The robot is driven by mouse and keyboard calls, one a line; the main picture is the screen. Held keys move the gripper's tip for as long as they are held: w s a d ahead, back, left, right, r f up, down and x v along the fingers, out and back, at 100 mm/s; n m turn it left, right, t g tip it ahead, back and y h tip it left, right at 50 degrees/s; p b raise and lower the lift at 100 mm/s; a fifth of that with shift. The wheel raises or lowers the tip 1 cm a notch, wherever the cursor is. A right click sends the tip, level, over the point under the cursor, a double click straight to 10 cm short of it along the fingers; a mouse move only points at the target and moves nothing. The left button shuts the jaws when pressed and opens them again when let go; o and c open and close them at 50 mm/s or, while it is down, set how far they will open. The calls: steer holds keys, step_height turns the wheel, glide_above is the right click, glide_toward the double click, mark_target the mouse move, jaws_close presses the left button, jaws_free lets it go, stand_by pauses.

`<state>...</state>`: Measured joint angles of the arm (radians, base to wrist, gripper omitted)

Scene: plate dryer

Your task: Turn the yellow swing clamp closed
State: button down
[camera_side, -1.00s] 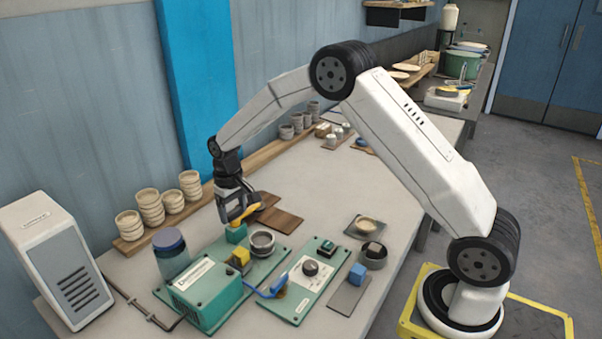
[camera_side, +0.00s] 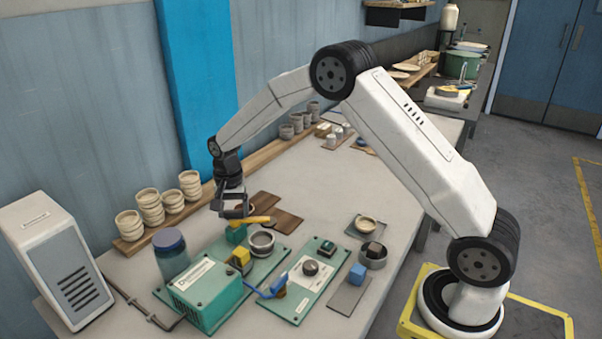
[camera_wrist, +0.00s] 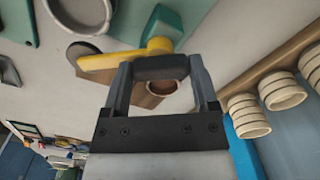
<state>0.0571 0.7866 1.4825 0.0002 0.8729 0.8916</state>
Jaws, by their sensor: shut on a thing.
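The yellow swing clamp (camera_side: 254,219) sits on a teal post (camera_side: 236,234) at the back of the green baseplate, its arm pointing right in the side view. In the wrist view the clamp's yellow arm (camera_wrist: 110,61) points left from its hub, and the teal post (camera_wrist: 166,22) shows beyond. My gripper (camera_side: 236,212) is at the hub end of the clamp and shut on it. In the wrist view a dark bar spans my gripper's fingers (camera_wrist: 161,68) and partly covers the clamp; the exact contact is hidden. A grey ring-shaped cup (camera_side: 262,243) stands in front of the clamp arm.
A green box (camera_side: 207,296), a yellow-topped block (camera_side: 239,259) and a blue-lidded jar (camera_side: 171,255) stand nearby. A blue lever (camera_side: 272,288) lies near the control panel (camera_side: 309,283). Stacked bowls (camera_side: 148,206) line the wall shelf.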

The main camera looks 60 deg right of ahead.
steer(key=m, duration=0.7)
steer(key=shift+r, duration=0.1)
stand_by(0.5)
jaws_free()
steer(key=shift+r, duration=3.9)
steer(key=s+a+f+n+t, duration=0.1)
steer(key=s+n, duration=0.8)
steer(key=s, duration=0.3)
steer(key=s+a+f+n+t, duration=0.1)
steer(key=s+a+f+n, duration=0.1)
steer(key=s+n, duration=0.6)
steer(key=s, duration=0.4)
steer(key=shift+s+f+n+t, duration=0.2)
steer(key=shift+f+n+t, duration=0.1)
steer(key=shift+n, duration=0.1)
